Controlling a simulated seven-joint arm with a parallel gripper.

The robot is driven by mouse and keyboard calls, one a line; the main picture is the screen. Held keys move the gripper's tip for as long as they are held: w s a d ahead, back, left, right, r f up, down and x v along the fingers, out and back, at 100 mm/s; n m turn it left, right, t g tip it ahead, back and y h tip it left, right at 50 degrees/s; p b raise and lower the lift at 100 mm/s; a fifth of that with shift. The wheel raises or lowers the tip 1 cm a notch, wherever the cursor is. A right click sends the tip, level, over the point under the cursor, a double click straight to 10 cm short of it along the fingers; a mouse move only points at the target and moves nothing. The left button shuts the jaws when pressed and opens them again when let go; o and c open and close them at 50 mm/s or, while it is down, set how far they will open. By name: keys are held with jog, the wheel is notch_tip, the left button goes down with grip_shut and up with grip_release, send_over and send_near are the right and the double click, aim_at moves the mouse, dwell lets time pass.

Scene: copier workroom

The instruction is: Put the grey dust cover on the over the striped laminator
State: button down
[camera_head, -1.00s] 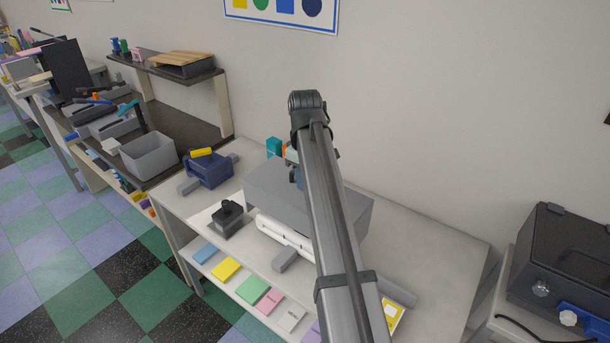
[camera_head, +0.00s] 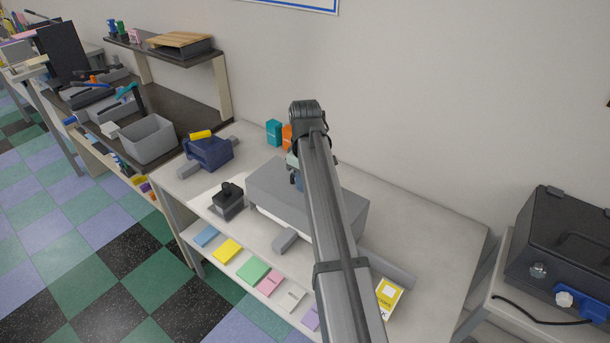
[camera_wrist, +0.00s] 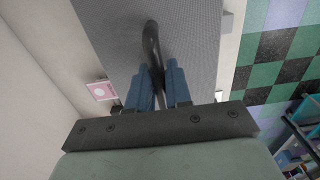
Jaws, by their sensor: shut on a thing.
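The grey dust cover (camera_head: 267,181) is a box shape over the middle of the bench, and its grey top also fills much of the wrist view (camera_wrist: 105,28). My gripper (camera_wrist: 156,72) has its blue fingers shut on the cover's dark curved handle (camera_wrist: 152,42). In the head view my arm hides most of the gripper and the right-middle of the cover. A thin white strip (camera_head: 284,224) shows under the cover's front edge, apparently the laminator. No stripes are visible, and the rest of it is hidden. I cannot tell whether the cover touches the bench.
A black device (camera_head: 228,199) and a grey block (camera_head: 290,240) stand close in front of the cover. A navy device (camera_head: 208,153) is left, teal (camera_head: 274,131) and orange boxes behind. A yellow-and-white card (camera_head: 389,298) lies front right. The bench's right part (camera_head: 440,240) is clear.

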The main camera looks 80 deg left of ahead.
jog(key=shift+f, duration=0.35)
dwell(0.5)
jog(key=c, duration=0.6)
grip_release()
jog(key=shift+c, duration=0.2)
jog(key=shift+r, duration=0.1)
notch_tip(320, 180, up, 14)
jog(key=shift+f, duration=0.2)
dwell(0.5)
